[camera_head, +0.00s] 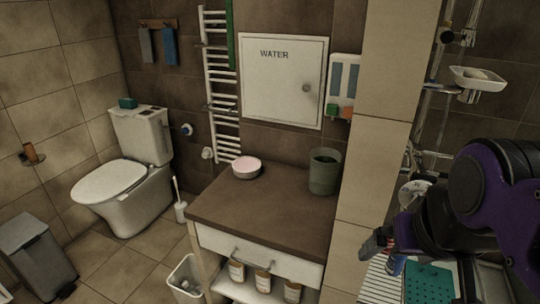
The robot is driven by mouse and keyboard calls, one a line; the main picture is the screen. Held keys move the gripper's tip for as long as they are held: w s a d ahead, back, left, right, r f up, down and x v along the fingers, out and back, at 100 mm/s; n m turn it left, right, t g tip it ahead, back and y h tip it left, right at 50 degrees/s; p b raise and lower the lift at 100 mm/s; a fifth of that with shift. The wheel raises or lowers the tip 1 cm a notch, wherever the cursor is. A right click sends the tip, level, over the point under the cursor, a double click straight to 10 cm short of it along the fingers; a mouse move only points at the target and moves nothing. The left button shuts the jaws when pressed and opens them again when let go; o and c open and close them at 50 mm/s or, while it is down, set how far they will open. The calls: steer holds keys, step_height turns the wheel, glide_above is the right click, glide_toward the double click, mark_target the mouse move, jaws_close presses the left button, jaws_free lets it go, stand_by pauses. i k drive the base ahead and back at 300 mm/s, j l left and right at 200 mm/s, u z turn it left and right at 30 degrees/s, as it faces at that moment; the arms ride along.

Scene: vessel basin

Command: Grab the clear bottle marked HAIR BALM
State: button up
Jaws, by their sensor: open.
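My gripper (376,244) is at the right, at the end of my dark arm, above a white slatted surface. Its jaws are open, and I see nothing held between them. Several small bottles with pale labels stand on the low shelf under the counter: a left one (237,271), a middle one (263,280) and a right one (292,291). Their labels are too small to read. A blue item (397,264) is just below my gripper, partly hidden. I cannot tell which thing, if any here, is the clear HAIR BALM bottle.
A brown counter (270,205) carries a pink-topped bowl (247,167) and a grey-green cup (324,171). A tiled pillar (385,130) separates it from my gripper's side. A teal perforated mat (428,283) lies below my arm. A soap dish (479,80) hangs at upper right.

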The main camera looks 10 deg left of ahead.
mark_target(237, 269)
steer(key=k+u, duration=0.15)
steer(key=u, duration=0.35)
steer(key=k+u, duration=0.15)
steer(key=u, duration=0.3)
